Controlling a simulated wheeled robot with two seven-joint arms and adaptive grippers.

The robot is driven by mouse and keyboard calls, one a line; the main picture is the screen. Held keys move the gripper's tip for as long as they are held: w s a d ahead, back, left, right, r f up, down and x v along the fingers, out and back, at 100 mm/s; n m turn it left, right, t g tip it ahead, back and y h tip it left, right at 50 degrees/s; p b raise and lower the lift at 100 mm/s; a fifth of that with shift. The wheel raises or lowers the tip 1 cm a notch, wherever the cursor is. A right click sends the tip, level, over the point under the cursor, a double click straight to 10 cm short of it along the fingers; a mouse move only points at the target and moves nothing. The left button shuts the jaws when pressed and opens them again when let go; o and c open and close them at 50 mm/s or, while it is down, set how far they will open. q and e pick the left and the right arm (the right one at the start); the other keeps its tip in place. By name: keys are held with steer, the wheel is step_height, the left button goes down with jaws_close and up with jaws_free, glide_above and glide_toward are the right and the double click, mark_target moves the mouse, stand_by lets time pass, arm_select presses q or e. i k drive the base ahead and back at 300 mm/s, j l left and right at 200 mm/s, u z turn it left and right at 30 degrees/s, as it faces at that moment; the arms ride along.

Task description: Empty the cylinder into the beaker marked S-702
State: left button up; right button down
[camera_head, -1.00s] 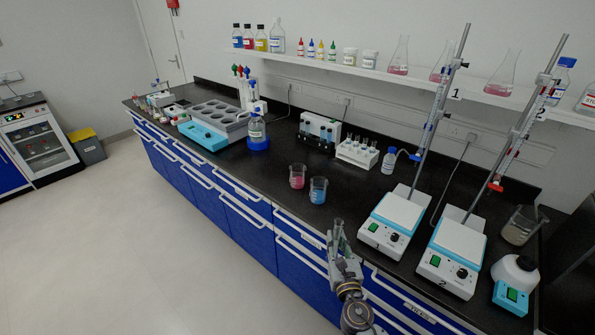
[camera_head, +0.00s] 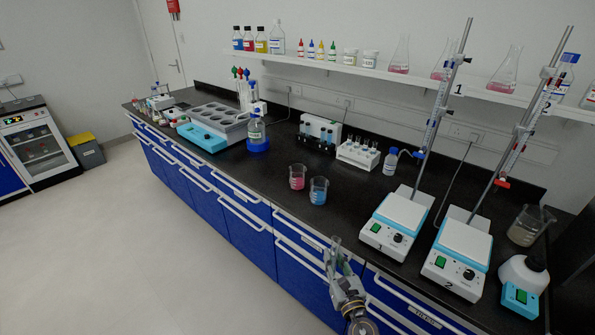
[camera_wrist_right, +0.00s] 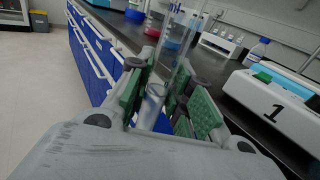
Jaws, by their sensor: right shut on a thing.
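My right gripper (camera_head: 340,272) is shut on a clear glass cylinder (camera_head: 336,246) in front of the counter's front edge. In the right wrist view the cylinder (camera_wrist_right: 154,103) stands between the green finger pads, slightly tilted, its upper end beyond the fingers. Its contents are hard to make out. A beaker with pink liquid (camera_head: 297,178) and a beaker with blue liquid (camera_head: 318,191) stand close together on the counter, beyond the gripper. A third beaker with greyish contents (camera_head: 527,226) stands at the far right. The marks on the beakers are too small to read. My left gripper is not in view.
Stirrer plate 1 (camera_head: 384,241) and stirrer plate 2 (camera_head: 449,269), with burette stands, are right of the gripper.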

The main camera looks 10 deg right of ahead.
mark_target(296, 170)
steer(key=i+j+z, duration=0.15)
steer(key=j+z, duration=0.2)
steer(key=j, duration=0.35)
steer(key=j+z, duration=0.35)
steer(key=j, duration=0.35)
